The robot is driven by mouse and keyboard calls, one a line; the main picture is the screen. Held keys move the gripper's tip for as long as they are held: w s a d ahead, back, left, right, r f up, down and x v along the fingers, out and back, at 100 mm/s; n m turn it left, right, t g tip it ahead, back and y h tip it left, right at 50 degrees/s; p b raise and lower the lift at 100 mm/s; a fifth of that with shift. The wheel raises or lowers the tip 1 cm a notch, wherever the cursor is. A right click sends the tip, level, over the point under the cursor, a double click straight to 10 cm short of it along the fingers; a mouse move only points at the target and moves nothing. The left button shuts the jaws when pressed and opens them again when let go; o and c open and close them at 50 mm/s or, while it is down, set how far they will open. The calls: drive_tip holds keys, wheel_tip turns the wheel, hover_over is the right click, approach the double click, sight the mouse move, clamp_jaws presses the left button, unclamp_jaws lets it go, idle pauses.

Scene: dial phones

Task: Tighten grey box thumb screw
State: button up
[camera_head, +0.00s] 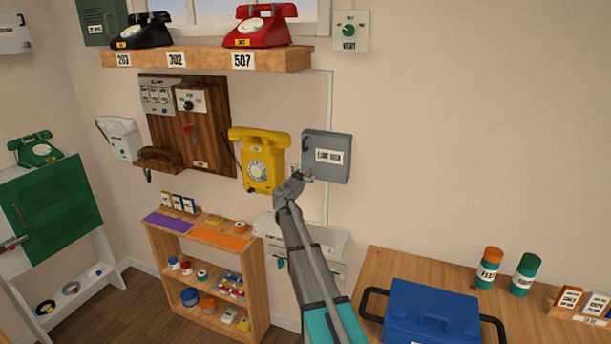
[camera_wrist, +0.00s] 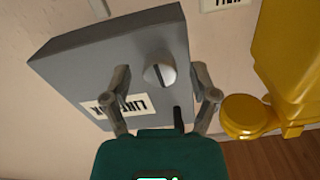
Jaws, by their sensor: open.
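The grey box (camera_head: 328,158) is fixed to the wall right of the yellow phone and carries a white label. In the wrist view the grey box (camera_wrist: 85,60) fills the upper left and looks turned, with its label reading upside down. A round slotted thumb screw (camera_wrist: 159,75) sits on its face. My gripper (camera_head: 300,176) is at the lower left of the box in the head view. In the wrist view my open gripper (camera_wrist: 165,85) has one finger on each side of the screw, apart from it. I cannot tell how deep the fingertips reach.
The yellow wall phone (camera_head: 262,160) hangs close to the left of the box; its receiver shows near a finger in the wrist view (camera_wrist: 275,70). A shelf (camera_head: 200,57) with phones is above. A blue toolbox (camera_head: 430,310) stands on the wooden table (camera_head: 390,263) below right.

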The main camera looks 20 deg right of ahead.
drive_tip(key=v, duration=1.1)
idle(0.3)
drive_tip(key=s+a+f+n+g+y, duration=0.2)
drive_tip(key=s+f+g, duration=0.3)
drive_tip(key=s, duration=0.4)
drive_tip(key=s+a+f+n+g+y, duration=0.1)
drive_tip(key=s+a+f+g+y, duration=0.2)
drive_tip(key=s+f, duration=0.55)
drive_tip(key=s+a+f+n+g+y, duration=0.2)
drive_tip(key=s+a+n+y, duration=0.2)
drive_tip(key=s+a, duration=0.2)
drive_tip(key=s+a+f+n+g+y, duration=0.2)
drive_tip(key=s+a, duration=0.5)
drive_tip(key=s, duration=0.4)
drive_tip(key=shift+s+a+f+n+g+y, duration=0.2)
drive_tip(key=shift+f+n+g+y, duration=0.25)
drive_tip(key=shift+n+y, duration=0.55)
